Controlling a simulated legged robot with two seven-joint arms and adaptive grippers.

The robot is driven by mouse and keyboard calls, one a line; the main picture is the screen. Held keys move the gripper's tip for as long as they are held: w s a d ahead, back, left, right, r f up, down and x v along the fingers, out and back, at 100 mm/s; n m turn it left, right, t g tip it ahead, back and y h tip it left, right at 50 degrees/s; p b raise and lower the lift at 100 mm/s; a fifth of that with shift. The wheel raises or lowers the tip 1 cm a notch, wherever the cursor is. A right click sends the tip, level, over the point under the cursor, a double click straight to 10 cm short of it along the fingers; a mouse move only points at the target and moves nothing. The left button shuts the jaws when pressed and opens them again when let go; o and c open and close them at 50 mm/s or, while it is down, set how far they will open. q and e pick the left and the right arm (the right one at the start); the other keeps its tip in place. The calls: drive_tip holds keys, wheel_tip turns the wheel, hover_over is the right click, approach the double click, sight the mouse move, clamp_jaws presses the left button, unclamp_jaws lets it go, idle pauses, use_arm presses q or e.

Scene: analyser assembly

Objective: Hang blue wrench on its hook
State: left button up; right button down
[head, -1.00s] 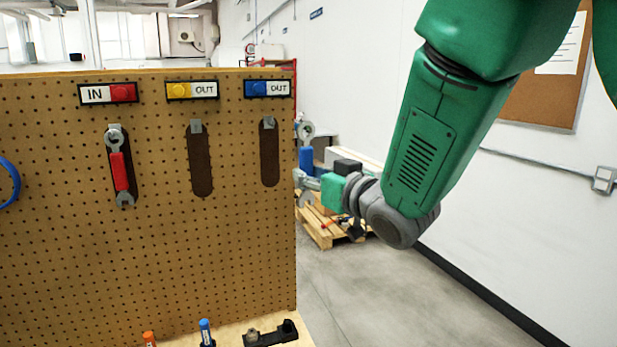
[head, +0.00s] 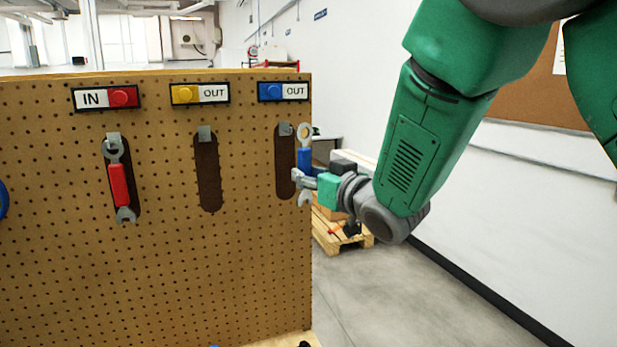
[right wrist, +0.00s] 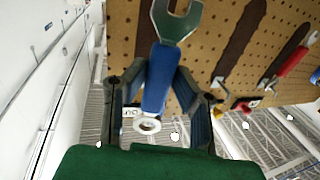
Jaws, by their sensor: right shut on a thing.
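The blue wrench (head: 304,160) is upright at the right edge of the pegboard, its ring end up. My right gripper (head: 301,177) is shut on its blue handle. In the right wrist view the blue wrench (right wrist: 158,80) sits between the two fingers (right wrist: 156,88), with its open jaw toward the top of the picture. The hook (head: 285,129) under the blue OUT label (head: 283,91) is empty, above a dark wrench-shaped patch (head: 284,165). The wrench is just right of this patch. I cannot tell its gap from the board. My left gripper is not in view.
The pegboard (head: 150,270) fills the left half. A red wrench (head: 119,185) hangs under the red IN label (head: 107,97). The hook (head: 204,133) under the yellow OUT label (head: 200,93) is empty. A wooden pallet (head: 340,238) stands on the floor behind.

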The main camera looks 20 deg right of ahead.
sight(283, 168)
drive_tip(key=shift+w+a, duration=0.1)
drive_tip(key=shift+w, duration=0.25)
drive_tip(key=x, duration=0.4)
drive_tip(key=shift+w+d+f, duration=0.15)
drive_tip(key=shift+w+d, duration=0.2)
drive_tip(key=shift+w, duration=0.3)
drive_tip(key=shift+w+a+f, duration=0.45)
drive_tip(key=shift+w+a, duration=0.15)
drive_tip(key=shift+w, duration=0.05)
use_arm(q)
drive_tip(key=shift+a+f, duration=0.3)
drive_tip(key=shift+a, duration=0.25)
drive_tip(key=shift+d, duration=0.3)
use_arm(e)
drive_tip(key=shift+d+f, duration=0.15)
drive_tip(key=shift+d, duration=0.25)
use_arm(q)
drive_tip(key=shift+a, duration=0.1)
use_arm(e)
drive_tip(key=shift+a, duration=0.15)
